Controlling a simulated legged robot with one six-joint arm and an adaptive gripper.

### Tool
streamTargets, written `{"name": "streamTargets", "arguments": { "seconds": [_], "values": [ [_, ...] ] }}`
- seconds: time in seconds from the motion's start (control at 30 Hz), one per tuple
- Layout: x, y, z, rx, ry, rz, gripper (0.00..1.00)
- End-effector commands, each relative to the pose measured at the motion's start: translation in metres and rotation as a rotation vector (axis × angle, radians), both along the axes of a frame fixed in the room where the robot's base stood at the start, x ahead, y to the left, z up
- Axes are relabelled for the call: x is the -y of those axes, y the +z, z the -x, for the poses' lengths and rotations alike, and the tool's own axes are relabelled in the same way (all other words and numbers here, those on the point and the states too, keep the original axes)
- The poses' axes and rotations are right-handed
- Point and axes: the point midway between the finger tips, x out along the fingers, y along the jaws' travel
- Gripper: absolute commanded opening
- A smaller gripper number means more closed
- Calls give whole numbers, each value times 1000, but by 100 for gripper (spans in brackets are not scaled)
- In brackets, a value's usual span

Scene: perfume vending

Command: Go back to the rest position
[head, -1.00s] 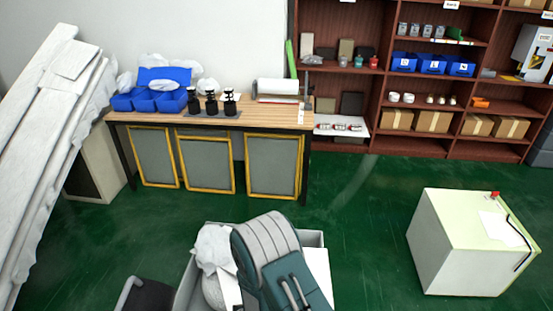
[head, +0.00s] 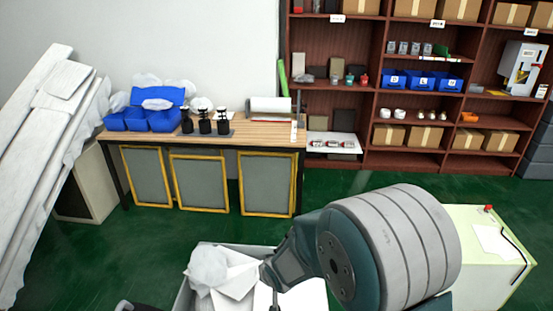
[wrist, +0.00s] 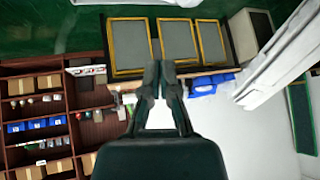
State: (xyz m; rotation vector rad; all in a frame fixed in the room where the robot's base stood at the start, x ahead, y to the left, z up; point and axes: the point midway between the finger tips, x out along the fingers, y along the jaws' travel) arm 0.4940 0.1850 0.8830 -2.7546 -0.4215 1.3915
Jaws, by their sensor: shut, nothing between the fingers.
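My gripper (wrist: 159,85) shows in the wrist view, pointing toward the workbench. Its fingers are together with nothing between them. In the head view my arm fills the lower middle, in front of the white cabinet, and the fingertips cannot be made out there. The wrist view is turned upside down relative to the room, with the bench and shelves at a distance beyond the fingers.
A wooden workbench (head: 255,134) with blue bins (head: 142,120) and black bottles (head: 205,124) stands against the wall. Shelving (head: 375,105) stands right of it. A grey bin (head: 187,297) and white cabinet (head: 480,280) are near my arm. Green floor (head: 345,184) lies between.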

Motion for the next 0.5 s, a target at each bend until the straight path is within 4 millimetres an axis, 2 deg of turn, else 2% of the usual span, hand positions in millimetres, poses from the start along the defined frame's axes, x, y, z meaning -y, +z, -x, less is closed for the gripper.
{"name": "streamTargets", "arguments": {
  "seconds": [0.03, 0.1, 0.5],
  "values": [
    [9, 14, 1, 6, -12, 9, 0],
    [20, 28, 3, 5, -28, 25, 0],
    [80, 105, 36, -12, -106, 96, 0]
  ]
}}
